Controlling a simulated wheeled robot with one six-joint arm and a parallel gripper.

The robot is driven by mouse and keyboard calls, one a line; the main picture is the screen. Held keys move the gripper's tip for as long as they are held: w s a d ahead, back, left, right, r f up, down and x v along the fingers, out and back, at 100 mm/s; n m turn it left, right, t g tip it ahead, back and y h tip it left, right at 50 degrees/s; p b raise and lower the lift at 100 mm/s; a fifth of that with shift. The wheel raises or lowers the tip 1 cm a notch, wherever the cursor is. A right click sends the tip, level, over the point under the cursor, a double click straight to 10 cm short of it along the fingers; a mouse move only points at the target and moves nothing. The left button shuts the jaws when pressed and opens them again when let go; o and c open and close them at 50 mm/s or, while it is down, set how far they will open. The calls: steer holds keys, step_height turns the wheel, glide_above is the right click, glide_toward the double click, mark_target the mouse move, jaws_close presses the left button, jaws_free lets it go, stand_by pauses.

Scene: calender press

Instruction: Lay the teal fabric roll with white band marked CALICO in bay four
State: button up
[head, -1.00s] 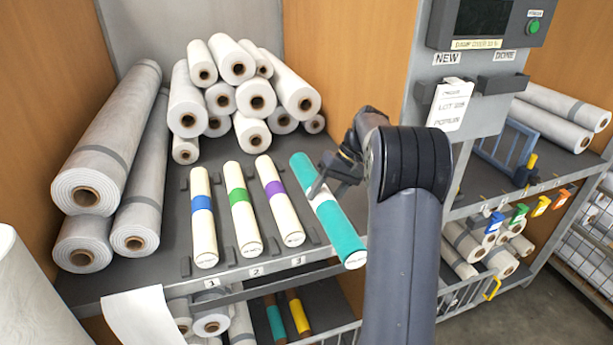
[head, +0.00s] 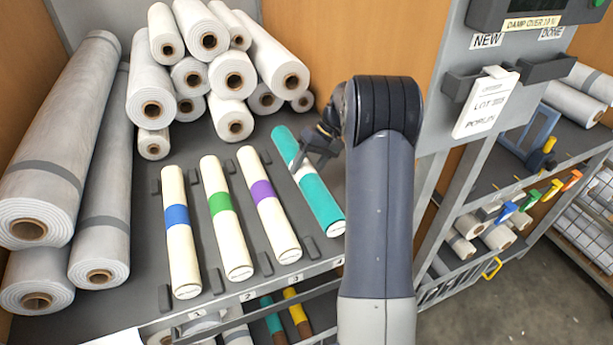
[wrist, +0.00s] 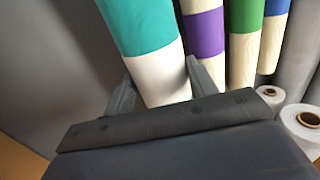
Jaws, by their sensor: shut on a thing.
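The teal fabric roll (head: 323,205) with a white band lies along the fourth bay position, right of the purple-banded roll. Its near end is just behind the shelf's front edge, by the label 4. My gripper (head: 308,160) is shut on the roll at its white band. In the wrist view the fingers (wrist: 160,82) sit either side of the white band (wrist: 160,78). I cannot tell whether the roll touches the shelf (head: 150,270) or is slightly above it. Lettering on the roll is not readable.
Rolls with blue (head: 177,215), green (head: 220,203) and purple (head: 262,190) bands lie in bays 1 to 3, between small dark stops (head: 310,248). White rolls (head: 233,75) are stacked behind. A grey post (head: 440,110) rises right of my arm.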

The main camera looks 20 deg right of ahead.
steer(key=shift+f+p, duration=0.4)
steer(key=shift+f, duration=1.65)
steer(key=o, duration=1)
steer(key=shift+f, duration=0.15)
steer(key=shift+c, duration=0.2)
steer(key=shift+r, duration=0.25)
steer(key=b+v, duration=0.1)
steer(key=v, duration=0.6)
steer(key=shift+d, duration=0.15)
